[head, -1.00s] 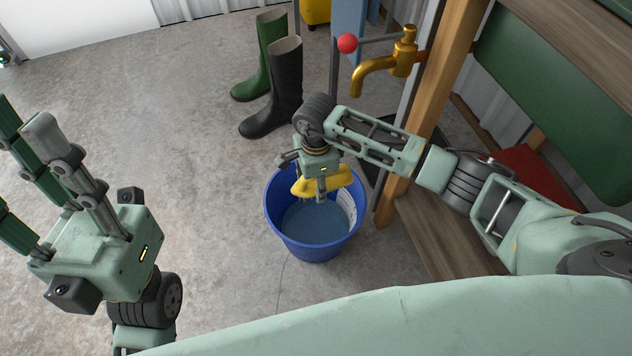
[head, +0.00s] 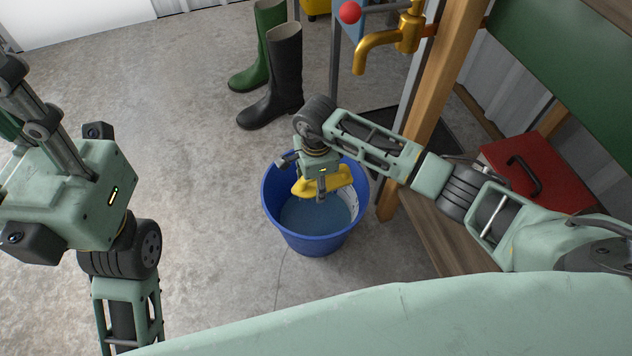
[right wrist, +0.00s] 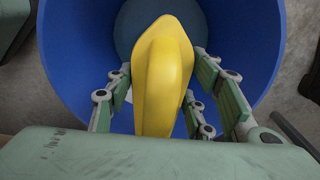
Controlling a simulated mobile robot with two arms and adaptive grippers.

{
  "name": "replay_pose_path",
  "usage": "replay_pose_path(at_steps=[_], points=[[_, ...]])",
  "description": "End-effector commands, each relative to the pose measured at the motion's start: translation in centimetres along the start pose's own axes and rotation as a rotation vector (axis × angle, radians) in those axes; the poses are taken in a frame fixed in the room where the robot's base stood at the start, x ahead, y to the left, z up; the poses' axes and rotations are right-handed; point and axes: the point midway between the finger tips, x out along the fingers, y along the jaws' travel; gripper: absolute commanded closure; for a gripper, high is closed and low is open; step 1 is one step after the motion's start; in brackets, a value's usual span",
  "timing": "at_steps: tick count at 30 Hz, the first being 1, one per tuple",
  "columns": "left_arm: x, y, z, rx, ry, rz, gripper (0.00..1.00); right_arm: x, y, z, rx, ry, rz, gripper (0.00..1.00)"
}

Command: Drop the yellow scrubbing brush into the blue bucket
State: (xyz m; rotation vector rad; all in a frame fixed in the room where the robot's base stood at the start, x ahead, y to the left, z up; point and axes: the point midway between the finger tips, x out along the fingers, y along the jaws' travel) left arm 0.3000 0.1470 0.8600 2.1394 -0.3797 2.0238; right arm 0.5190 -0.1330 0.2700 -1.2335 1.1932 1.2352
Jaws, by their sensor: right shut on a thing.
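The yellow scrubbing brush (head: 335,182) is in my right gripper (head: 320,190), over the blue bucket (head: 310,243) in the head view. The bucket stands upright on the floor, with a grey-blue inside bottom. In the right wrist view the brush (right wrist: 164,75) sits between the green-padded fingers (right wrist: 160,105), which are shut on it. The bucket's blue wall (right wrist: 75,50) surrounds it there. The brush's underside is hidden. My left gripper (head: 12,115) is at the far left, away from the bucket. Its fingers look apart and empty, partly cut off by the picture edge.
A black boot (head: 282,75) and a green boot (head: 262,50) stand behind the bucket. A brass tap (head: 385,45) and a wooden post (head: 436,90) are to the right. A red box (head: 535,170) sits on the wooden bench (head: 430,235). The floor left of the bucket is clear.

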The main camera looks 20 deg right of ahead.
Motion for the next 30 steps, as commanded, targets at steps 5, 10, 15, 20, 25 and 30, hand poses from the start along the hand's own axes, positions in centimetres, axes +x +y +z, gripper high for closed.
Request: replay_pose_path(at_steps=[5, 10, 15, 20, 25, 30], points=[[0.0, 0.0, 0.0, 0.000, 0.000, 0.000, 0.60, 0.0, 0.0, 0.0, 0.000, 0.000, -0.001, 0.38], [0.0, 0.0, 0.0, 0.000, -0.001, 0.000, 0.60, 0.0, 0.0, 0.0, 0.000, 0.000, 0.000, 0.30], [0.0, 0.0, 0.0, -0.001, -0.001, 0.000, 0.60, 0.0, 0.0, 0.0, 0.000, 0.000, 0.000, 0.30], [0.0, 0.0, 0.0, 0.000, -0.001, -0.001, 0.60, -0.7, -0.1, 0.0, 0.000, 0.000, -0.003, 0.30], [0.0, 0.0, 0.0, 0.000, -0.001, -0.001, 0.60, -3.5, -0.2, -0.1, -0.002, 0.001, -0.006, 0.30], [0.0, 0.0, 0.0, 0.000, -0.001, -0.001, 0.60, -7.2, -0.2, 0.0, -0.002, 0.000, -0.006, 0.30]])
